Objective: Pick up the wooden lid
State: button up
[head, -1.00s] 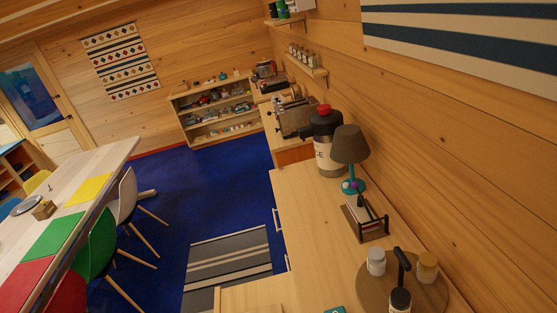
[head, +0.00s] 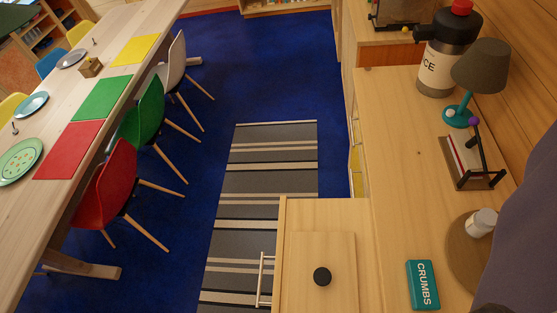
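The wooden lid (head: 333,255) is a flat pale rectangular panel with a round black knob (head: 322,276). It lies on the pale wood counter section at the bottom centre of the head view, and its near edge is cut off by the frame. Nothing covers the part that shows. My gripper is not in view, so its distance from the lid cannot be told.
A teal CRUMBS box (head: 422,285) lies right of the lid. Behind it stand a round board (head: 459,255) with a white jar (head: 481,222), a small rack (head: 470,165), a lamp (head: 481,66) and a large canister (head: 447,55). A purple-grey shape blocks the lower right.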

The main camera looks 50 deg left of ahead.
aim_at(323, 277)
jog(key=k+j+u, duration=0.1)
jog(key=k, duration=0.4)
jog(key=k+j+u, duration=0.1)
jog(key=k+j, duration=0.15)
jog(key=k, duration=0.2)
